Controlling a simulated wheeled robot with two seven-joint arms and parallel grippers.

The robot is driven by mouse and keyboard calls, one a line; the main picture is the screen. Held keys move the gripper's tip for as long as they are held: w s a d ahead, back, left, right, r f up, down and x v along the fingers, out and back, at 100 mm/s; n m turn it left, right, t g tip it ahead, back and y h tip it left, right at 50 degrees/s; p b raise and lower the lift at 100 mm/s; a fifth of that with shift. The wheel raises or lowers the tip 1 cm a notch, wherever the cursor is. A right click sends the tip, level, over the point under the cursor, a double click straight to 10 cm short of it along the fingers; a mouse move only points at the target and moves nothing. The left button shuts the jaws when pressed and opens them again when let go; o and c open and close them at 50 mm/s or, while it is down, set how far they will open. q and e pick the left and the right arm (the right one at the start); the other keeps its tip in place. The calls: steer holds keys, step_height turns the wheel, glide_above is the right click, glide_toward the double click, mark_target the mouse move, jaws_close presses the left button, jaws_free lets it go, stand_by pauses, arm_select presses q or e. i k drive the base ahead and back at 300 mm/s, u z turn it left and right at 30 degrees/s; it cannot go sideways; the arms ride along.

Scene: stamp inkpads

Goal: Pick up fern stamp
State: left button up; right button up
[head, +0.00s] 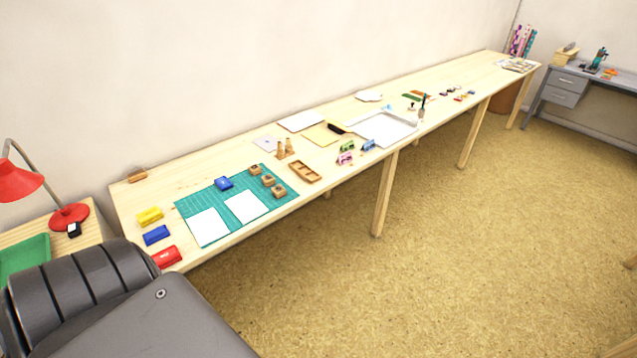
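Several small wooden stamp blocks stand at the right end of a green cutting mat (190,207) on the long table. One stamp block (255,170) is at the back, one stamp block (268,180) is in the middle, and one stamp block (279,191) is nearest the front edge. They are too small to tell which one carries the fern. Taller wooden pieces (285,149) stand just behind the mat. Neither gripper shows in the head view; a dark grey part of my own body fills the lower left.
A blue inkpad (223,183) and white sheets (246,206) lie on the mat. Yellow (150,217), blue (156,235) and red (166,257) pads sit left of it. A wooden compartment tray (304,171) is to the right. Open floor (420,260) lies in front of the table.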

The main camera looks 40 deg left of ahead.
mark_target(268, 180)
steer(key=z, duration=0.15)
steer(key=i, duration=2.25)
steer(key=u, duration=0.35)
